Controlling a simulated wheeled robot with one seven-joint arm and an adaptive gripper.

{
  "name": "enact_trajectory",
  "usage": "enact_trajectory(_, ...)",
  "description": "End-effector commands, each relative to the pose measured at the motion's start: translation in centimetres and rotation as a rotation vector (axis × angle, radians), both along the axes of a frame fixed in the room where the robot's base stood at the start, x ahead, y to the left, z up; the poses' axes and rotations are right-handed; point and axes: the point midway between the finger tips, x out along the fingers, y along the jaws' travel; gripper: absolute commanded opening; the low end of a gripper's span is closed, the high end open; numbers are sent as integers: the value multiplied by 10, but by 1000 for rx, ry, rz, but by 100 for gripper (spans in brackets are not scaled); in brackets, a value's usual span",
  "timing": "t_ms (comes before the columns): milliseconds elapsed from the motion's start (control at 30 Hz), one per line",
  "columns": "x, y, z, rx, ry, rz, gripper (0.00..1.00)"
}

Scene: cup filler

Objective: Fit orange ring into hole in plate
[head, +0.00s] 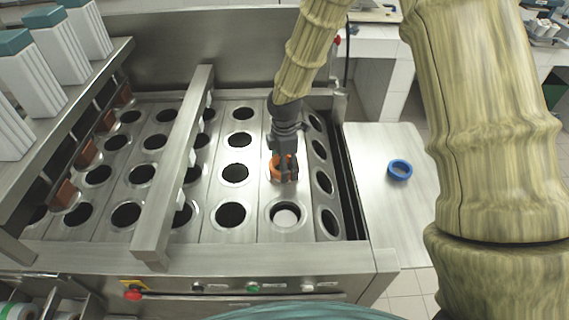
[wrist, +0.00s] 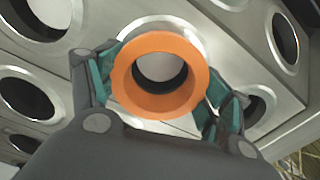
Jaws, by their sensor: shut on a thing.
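The orange ring (head: 275,168) is held between the fingers of my gripper (head: 284,174), over the plate (head: 258,203) with round holes. In the wrist view the orange ring (wrist: 124,88) sits between the two teal-padded fingers of my gripper (wrist: 160,92), with a metal-rimmed hole partly showing behind it and through its middle. I cannot tell whether the ring touches the plate. In the head view my gripper covers part of the ring and the hole under it.
A blue ring (head: 400,170) lies on the metal side table (head: 372,215) at the right. A raised metal bar (head: 172,170) crosses the plate left of my gripper. White cartons (head: 32,75) stand on a rack at the left. Buttons (head: 252,288) line the front panel.

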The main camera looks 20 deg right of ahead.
Motion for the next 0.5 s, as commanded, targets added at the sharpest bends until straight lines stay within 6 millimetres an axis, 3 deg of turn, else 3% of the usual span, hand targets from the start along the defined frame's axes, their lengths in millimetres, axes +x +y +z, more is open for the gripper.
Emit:
enact_trajectory(167,0,0,1,0,0,0,54)
enact_trajectory(200,0,0,1,0,0,0,81)
enact_trajectory(300,0,0,0,0,0,0,100)
enact_trajectory(500,0,0,1,0,0,0,100)
